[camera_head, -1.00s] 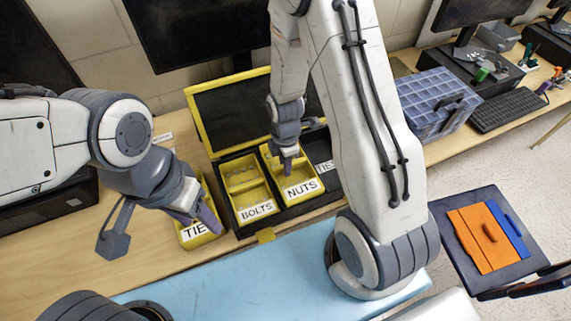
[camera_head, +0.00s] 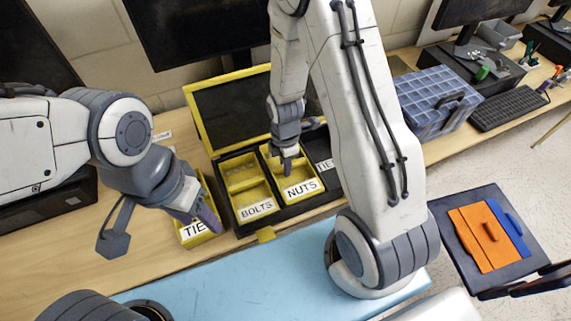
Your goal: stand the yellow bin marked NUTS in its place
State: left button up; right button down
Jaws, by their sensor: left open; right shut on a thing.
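The yellow bin marked NUTS (camera_head: 301,187) sits upright in the middle place of the open black case (camera_head: 240,225), right of the yellow bin marked BOLTS (camera_head: 256,209). My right gripper (camera_head: 287,165) reaches down from above and is shut on the NUTS bin. The arm hides part of the case's right side. A place labelled TIES (camera_head: 324,165) shows partly at the right of the case. A yellow bin with a TIES label, partly covered, (camera_head: 195,230) stands on the table left of the case. My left gripper (camera_head: 207,217) is open at this bin, its fingers over the bin's right part.
The case's yellow-rimmed lid (camera_head: 228,108) stands open behind it. A blue organizer box (camera_head: 437,101) and a keyboard (camera_head: 507,110) are at the right. A chair holds an orange case (camera_head: 479,240). A light blue mat (camera_head: 235,285) lies in front.

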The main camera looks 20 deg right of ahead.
jog(key=shift+f+b, duration=0.45)
jog(key=shift+f, duration=0.25)
jog(key=c, duration=1.1)
grip_release()
jog(key=shift+c, duration=0.2)
jog(key=shift+r+p, duration=1.45)
jog(key=shift+r, duration=0.1)
jog(key=o, duration=0.6)
jog(key=shift+c, duration=0.2)
